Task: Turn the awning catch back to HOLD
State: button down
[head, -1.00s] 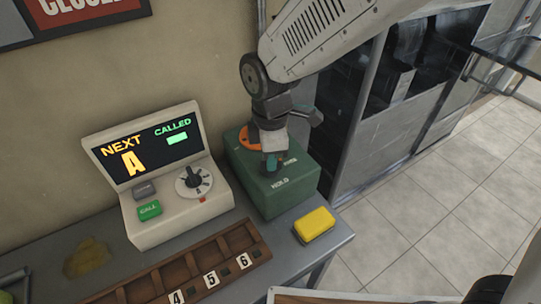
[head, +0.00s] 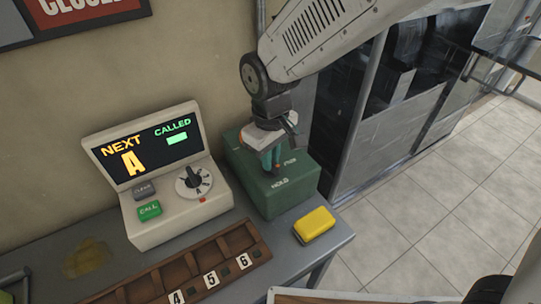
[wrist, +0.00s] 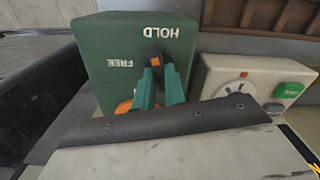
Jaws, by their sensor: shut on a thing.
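The awning catch is a dark lever with an orange-marked tip (wrist: 155,61) on top of a green box (wrist: 105,45). The box also shows in the head view (head: 285,200), at the right end of the counter. HOLD and FREE are lettered in white on its top. In the wrist view the tip points up the picture towards the HOLD lettering, with FREE off to its left. My gripper (wrist: 160,78) has its teal fingers on either side of the lever, shut on it. Part of an orange disc shows below; my fingers and wrist hide the rest.
A ticket console (head: 165,215) with screen, dial and buttons stands left of the box. A yellow block (head: 315,225) lies at the counter's front right edge. A brown numbered rack (head: 190,268) lies in front. A dark cabinet (head: 345,150) stands behind, to the right.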

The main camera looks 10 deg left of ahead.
jog(key=shift+m, duration=1.6)
jog(key=c, duration=1.5)
grip_release()
jog(key=shift+o, duration=0.2)
notch_tip(320, 180, up, 8)
jog(key=shift+f, duration=0.1)
